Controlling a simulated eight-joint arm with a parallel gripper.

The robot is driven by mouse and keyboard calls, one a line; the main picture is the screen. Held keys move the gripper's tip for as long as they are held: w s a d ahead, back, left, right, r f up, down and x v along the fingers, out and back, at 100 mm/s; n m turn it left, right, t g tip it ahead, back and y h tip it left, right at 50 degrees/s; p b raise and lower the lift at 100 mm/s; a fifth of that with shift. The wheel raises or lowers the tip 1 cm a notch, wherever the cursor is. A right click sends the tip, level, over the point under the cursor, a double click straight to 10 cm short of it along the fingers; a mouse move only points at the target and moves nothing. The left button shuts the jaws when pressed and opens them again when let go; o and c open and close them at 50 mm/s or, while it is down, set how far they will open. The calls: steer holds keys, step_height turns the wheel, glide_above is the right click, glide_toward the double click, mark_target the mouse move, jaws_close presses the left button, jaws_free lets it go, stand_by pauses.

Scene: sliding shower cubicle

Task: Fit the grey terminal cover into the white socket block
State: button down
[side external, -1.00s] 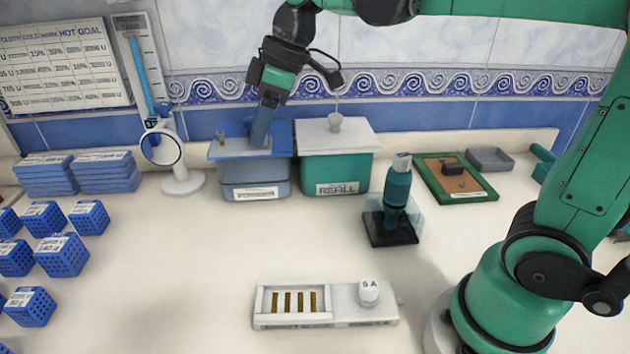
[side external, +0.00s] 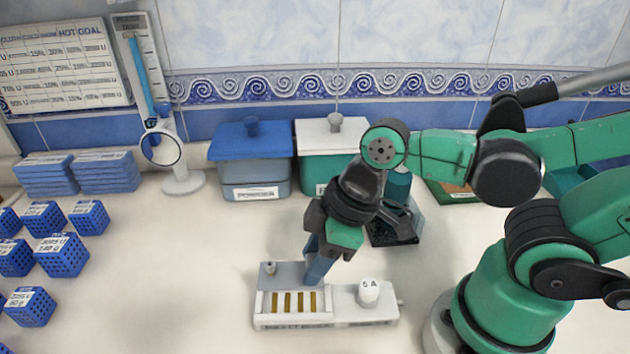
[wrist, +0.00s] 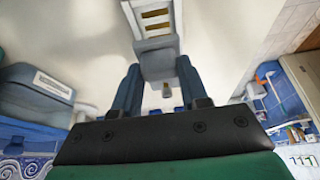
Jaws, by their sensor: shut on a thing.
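The white socket block (side external: 345,303) sits on the counter at front centre, with a row of brass contacts in its open recess. The grey terminal cover (side external: 289,271) is a flat plate with a small knob at its left end. My gripper (side external: 312,280) is shut on the cover, near its right end. The cover shows along the back edge of the recess, and the brass contacts show uncovered in front of it. I cannot tell whether it touches the block. In the wrist view the cover (wrist: 158,62) sits between my fingers, with the socket block (wrist: 178,18) beyond.
A white knob marked 5A (side external: 369,291) stands up at the block's right end. Behind are a blue-lidded box (side external: 251,146) and a white-lidded teal box (side external: 315,137). Blue baskets (side external: 62,256) stand at left. The counter between them and the block is clear.

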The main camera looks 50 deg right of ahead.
steer(key=shift+f, duration=2.2)
steer(key=shift+f, duration=0.6)
steer(key=shift+c, duration=1.9)
jaws_free()
steer(key=shift+r, duration=3.5)
steer(key=w+d+r+m+t+h, duration=0.3)
steer(key=w+d+m, duration=0.2)
steer(key=d+m, duration=0.3)
steer(key=shift+d+t, duration=0.4)
steer(key=shift+d, duration=0.05)
